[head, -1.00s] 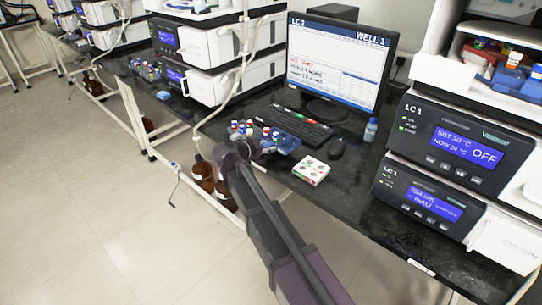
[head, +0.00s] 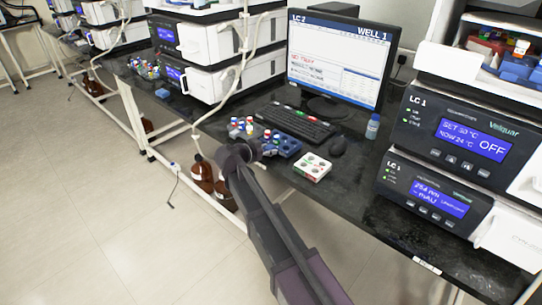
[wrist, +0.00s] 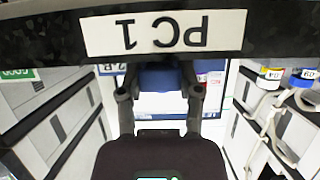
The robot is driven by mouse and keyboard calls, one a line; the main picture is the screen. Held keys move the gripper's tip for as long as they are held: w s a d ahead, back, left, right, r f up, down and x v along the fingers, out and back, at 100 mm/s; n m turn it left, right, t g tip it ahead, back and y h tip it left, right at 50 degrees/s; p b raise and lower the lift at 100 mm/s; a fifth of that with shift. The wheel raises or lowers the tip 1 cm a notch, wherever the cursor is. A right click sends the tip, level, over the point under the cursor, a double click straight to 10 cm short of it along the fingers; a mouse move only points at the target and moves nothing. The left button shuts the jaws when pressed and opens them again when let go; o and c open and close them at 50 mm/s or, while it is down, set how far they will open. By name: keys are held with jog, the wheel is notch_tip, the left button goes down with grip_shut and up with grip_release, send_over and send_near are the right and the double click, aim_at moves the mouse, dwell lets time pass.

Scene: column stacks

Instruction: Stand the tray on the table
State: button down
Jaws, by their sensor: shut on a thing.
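The blue tray (head: 288,147) shows in the head view at the table's front edge, in front of the keyboard, with several capped vials (head: 246,127) around its left part. I cannot tell whether its underside touches the table. My gripper (head: 250,150) is at the tray's near left side and hides part of it. In the wrist view my gripper (wrist: 160,92) is shut on a blue part of the tray (wrist: 160,78). The dark table (head: 345,203) carries a "PC 1" label (wrist: 163,32) on its edge, upside down in the wrist view.
Instruments (head: 450,140) fill the right. Brown bottles (head: 203,172) are below the table edge.

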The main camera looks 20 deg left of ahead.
jog(key=shift+f, duration=0.3)
jog(key=shift+c, duration=1.4)
grip_release()
jog(key=shift+s+a+r, duration=0.1)
jog(key=shift+s+r, duration=0.2)
jog(key=shift+s, duration=0.05)
jog(key=p+v, duration=0.4)
jog(key=v, duration=0.7)
